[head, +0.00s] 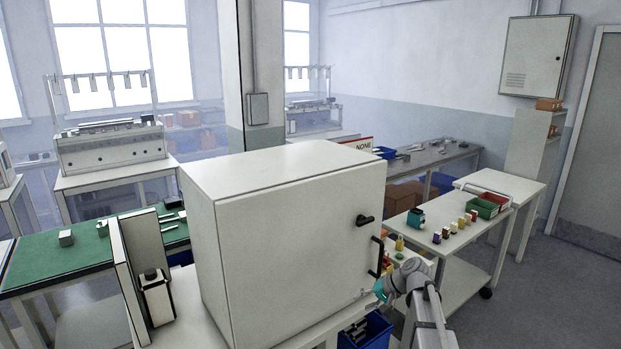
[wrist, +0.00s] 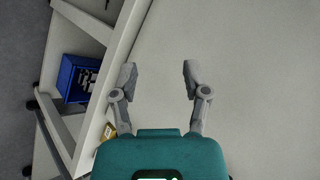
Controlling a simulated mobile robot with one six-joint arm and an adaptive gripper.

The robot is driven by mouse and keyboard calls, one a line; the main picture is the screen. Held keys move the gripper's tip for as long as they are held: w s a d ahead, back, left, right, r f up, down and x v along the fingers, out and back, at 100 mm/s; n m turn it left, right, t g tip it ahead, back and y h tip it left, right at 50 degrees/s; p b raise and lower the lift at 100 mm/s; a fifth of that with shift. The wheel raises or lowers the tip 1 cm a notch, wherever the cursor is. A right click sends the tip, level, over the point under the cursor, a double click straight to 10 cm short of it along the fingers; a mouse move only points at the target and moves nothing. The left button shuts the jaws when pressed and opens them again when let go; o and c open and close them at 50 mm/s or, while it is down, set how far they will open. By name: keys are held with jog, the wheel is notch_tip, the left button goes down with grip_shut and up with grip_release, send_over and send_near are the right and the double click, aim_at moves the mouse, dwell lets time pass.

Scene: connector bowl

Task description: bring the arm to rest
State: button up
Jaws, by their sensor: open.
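My arm is partly in view at the lower right of the head view, bent in front of the large pale cabinet (head: 290,240). The cabinet door is shut, with a black handle and a dark knob on its right side. In the wrist view my gripper (wrist: 158,78) is open, its two grey fingers apart with nothing between them. Behind the fingers is a plain pale surface. In the head view the fingertips are too small to make out clearly beside the cabinet's lower right edge.
A blue bin (head: 365,330) with dark parts sits low beside the cabinet; it also shows in the wrist view (wrist: 80,78). A white cart (head: 462,245) holds several small coloured items and green and red trays. A green-topped bench (head: 60,258) stands left. Grey floor is clear at right.

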jog(key=s+f+n+g+h, duration=0.1)
jog(key=s+h, duration=0.3)
jog(key=s, duration=0.6)
jog(key=s+d+f+n+g+h, duration=0.1)
jog(key=s+f+h, duration=0.3)
jog(key=s, duration=0.6)
jog(key=shift+s+f+n+g+h, duration=0.3)
jog(key=shift+s+g+h, duration=0.05)
jog(key=shift+g+h, duration=0.05)
